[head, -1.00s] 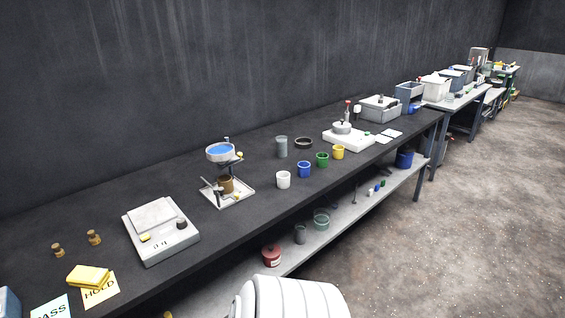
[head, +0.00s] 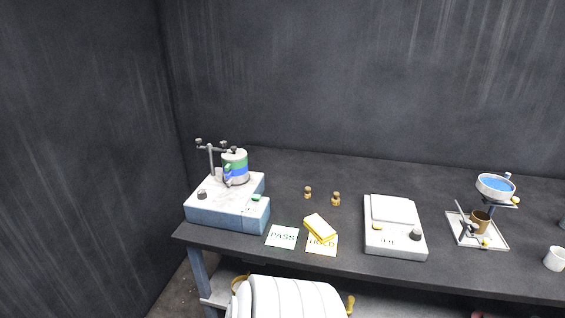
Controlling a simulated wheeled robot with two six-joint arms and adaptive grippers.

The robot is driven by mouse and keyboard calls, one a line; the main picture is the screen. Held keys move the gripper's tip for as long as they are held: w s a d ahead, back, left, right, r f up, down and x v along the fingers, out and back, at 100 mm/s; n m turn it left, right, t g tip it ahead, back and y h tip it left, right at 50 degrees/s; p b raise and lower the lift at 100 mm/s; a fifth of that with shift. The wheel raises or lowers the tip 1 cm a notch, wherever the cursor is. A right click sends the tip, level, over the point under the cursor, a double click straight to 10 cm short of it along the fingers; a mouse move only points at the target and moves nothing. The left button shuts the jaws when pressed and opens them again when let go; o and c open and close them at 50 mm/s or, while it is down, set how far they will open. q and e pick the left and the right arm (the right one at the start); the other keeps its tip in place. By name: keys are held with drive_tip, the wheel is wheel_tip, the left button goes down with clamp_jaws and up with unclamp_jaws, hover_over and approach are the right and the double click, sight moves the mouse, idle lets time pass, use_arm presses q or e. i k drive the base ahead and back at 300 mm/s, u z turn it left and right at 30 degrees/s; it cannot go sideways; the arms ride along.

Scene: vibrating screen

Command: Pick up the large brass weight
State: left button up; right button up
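Two small brass weights stand upright on the dark bench between the vibrating machine and the scale. The right one (head: 336,199) looks slightly larger than the left one (head: 308,192), though the size difference is hard to judge. Both stand behind the yellow sponge and are free of any contact. Neither of my grippers shows in the head view.
A blue-and-white machine (head: 227,205) with a banded cup stands at the left bench end. PASS (head: 282,237) and HOLD (head: 322,247) cards and a yellow sponge (head: 319,227) lie in front. A white scale (head: 393,226) and a funnel stand (head: 481,230) stand right.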

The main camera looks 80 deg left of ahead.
sight(334, 200)
drive_tip(key=u, duration=1.9)
